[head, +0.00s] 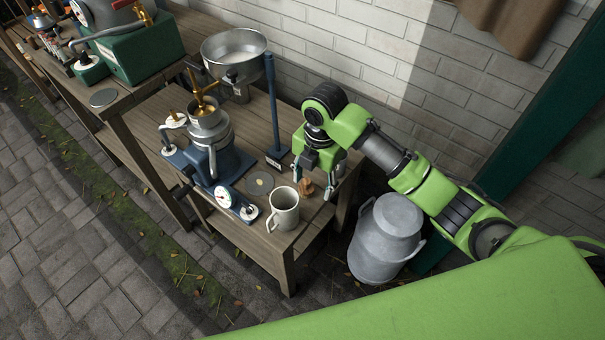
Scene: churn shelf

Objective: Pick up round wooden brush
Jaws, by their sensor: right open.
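The round wooden brush (305,188) is a small brown knobbed piece standing on the wooden table near its right end, behind the grey mug. My right gripper (313,185) reaches down over it from above, with its fingers pointing at the table. The fingers are apart, one on each side of the brush in the picture. I cannot tell whether either finger touches it. My left gripper is not in view.
A grey mug (284,209) stands just in front of the brush. A blue separator machine (213,150), a gauge (223,197) and a blue post (272,105) stand to the left. A metal milk can (385,240) stands right of the table (252,238). A brick wall is behind.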

